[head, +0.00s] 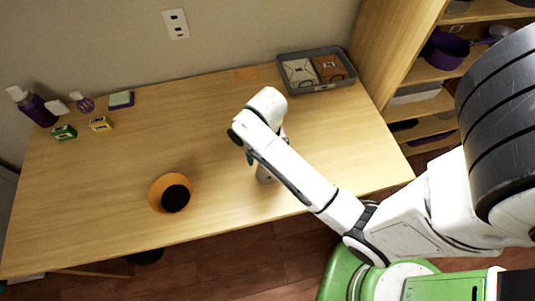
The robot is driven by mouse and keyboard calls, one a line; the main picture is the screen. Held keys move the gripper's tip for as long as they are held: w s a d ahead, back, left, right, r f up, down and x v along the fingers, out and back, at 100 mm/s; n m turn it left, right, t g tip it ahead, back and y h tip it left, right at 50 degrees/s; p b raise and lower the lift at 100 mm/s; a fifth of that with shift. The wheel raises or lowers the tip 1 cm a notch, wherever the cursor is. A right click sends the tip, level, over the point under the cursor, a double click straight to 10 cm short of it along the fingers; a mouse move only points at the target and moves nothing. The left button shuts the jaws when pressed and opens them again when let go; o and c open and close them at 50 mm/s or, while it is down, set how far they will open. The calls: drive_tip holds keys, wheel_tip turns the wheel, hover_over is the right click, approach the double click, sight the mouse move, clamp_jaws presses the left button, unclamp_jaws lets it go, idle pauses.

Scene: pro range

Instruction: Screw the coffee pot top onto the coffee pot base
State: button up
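My arm reaches over the desk and bends down near its middle. My gripper (250,157) is mostly hidden under the wrist; only a small teal-green part shows, so its fingers and anything in them cannot be made out. A small grey metallic object (265,175) stands on the desk just right of and below it, partly covered by my forearm. It may be part of the coffee pot, but I cannot tell whether base or top. No other pot part is clearly visible.
An orange bowl (157,191) with something black stands front left on the desk (90,195). A grey tray (318,88) with packets is at the back right. Bottles (36,108), small boxes (64,132) and a sponge (121,100) sit back left. Shelves (425,72) stand right.

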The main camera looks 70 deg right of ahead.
drive_tip(key=shift+n, duration=0.5)
drive_tip(key=n, duration=0.5)
drive_tip(key=shift+w+a+n, duration=0.1)
drive_tip(key=shift+n, duration=0.2)
drive_tip(key=n, duration=0.6)
drive_tip(key=shift+a, duration=0.15)
